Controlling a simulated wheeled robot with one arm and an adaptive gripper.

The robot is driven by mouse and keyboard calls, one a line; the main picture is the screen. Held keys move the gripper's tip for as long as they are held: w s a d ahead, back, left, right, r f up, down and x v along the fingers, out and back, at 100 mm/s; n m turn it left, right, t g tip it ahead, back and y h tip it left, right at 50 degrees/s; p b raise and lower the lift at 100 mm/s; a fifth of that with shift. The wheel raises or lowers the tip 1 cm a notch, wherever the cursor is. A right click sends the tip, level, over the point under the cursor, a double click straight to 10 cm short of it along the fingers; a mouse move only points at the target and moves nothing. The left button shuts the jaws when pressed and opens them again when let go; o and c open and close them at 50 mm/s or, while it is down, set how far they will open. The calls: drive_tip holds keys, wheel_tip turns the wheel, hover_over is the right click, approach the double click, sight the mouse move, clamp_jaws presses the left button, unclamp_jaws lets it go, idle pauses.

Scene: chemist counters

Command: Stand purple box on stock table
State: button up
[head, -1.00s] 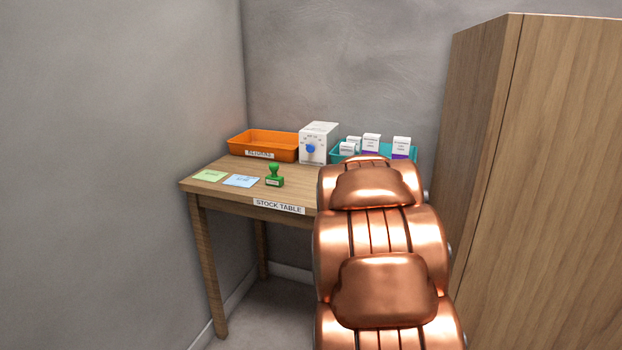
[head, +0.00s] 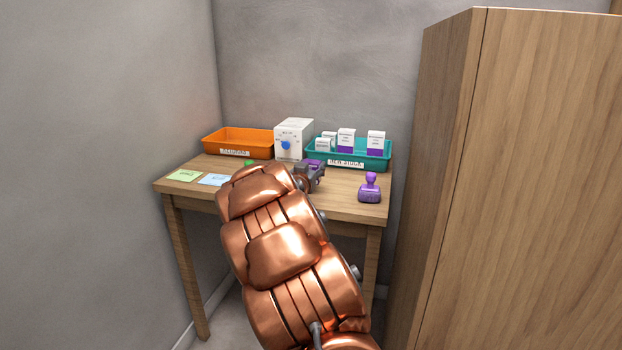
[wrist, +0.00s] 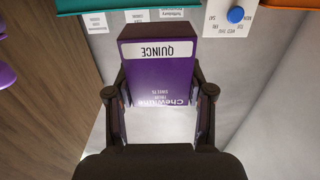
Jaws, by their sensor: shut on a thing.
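The purple box (wrist: 158,75), with a white label band reading QUINCE, is between the two fingers of my gripper (wrist: 160,103) in the wrist view. My gripper is shut on it. The lettering appears upside down there. In the head view my gripper (head: 311,178) is over the stock table (head: 338,207), in front of the teal tray. Only a small purple patch of the box shows there, and my arm hides much of the table's front. I cannot tell whether the box touches the tabletop.
A teal tray (head: 381,163) with several white-and-purple boxes stands at the back right. A white dial box (head: 294,140) and an orange tray (head: 238,142) are left of it. A purple stamp (head: 369,190) stands front right. Cards (head: 185,176) lie front left. A tall wooden cabinet (head: 520,180) borders the right.

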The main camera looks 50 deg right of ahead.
drive_tip(key=shift+f+b, duration=0.4)
drive_tip(key=shift+f, duration=1.25)
drive_tip(key=shift+f, duration=0.25)
drive_tip(key=o, duration=1)
drive_tip(key=shift+o, duration=0.2)
drive_tip(key=shift+r, duration=0.1)
drive_tip(key=shift+r, duration=0.15)
drive_tip(key=v, duration=1.2)
drive_tip(key=shift+p, duration=0.35)
